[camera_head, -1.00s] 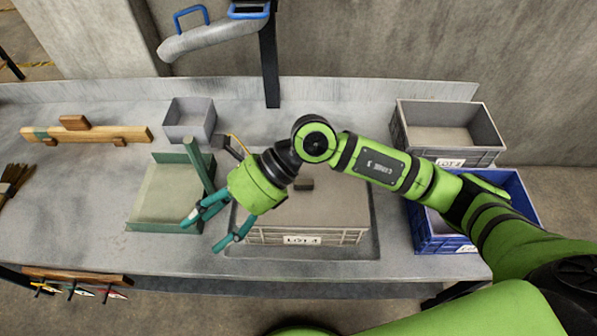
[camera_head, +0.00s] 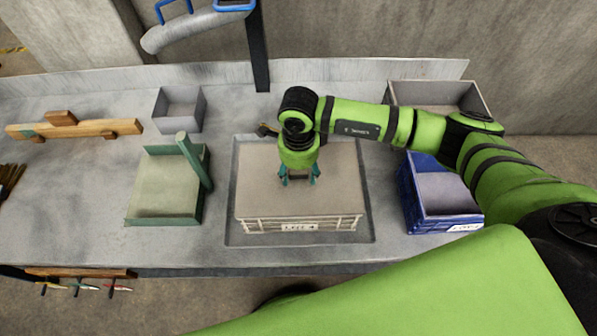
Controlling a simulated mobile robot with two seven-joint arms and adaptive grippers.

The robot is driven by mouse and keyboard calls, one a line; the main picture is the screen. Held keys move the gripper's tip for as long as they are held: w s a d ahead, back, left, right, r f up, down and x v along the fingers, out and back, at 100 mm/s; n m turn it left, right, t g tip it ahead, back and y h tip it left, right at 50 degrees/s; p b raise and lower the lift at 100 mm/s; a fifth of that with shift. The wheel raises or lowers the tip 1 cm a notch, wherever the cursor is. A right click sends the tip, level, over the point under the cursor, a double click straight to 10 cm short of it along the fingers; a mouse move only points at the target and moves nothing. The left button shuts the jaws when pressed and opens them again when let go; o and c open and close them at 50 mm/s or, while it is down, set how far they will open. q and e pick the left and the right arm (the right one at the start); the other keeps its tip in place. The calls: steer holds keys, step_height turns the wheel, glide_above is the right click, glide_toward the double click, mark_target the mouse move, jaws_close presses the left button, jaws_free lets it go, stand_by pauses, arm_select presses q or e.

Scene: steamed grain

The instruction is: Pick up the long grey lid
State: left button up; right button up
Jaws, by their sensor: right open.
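The long grey lid (camera_head: 265,195) lies flat over the crate marked LOT 4 (camera_head: 300,225), which sits in a shallow recess of the bench. My right gripper (camera_head: 299,180) points down over the middle of the lid, with its teal fingers open on either side. The small dark block seen earlier on the lid's middle is now hidden under the gripper. I cannot tell whether the fingers touch the lid. My left gripper is not in view.
A green tray (camera_head: 160,221) with an upright post stands left of the crate. A small grey box (camera_head: 179,112) is behind it. A blue crate (camera_head: 440,223) and a grey crate (camera_head: 438,93) stand at right. A dark post (camera_head: 258,55) rises behind.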

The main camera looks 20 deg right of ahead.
steer(key=shift+f, duration=0.2)
jaws_close()
steer(key=shift+r, duration=0.1)
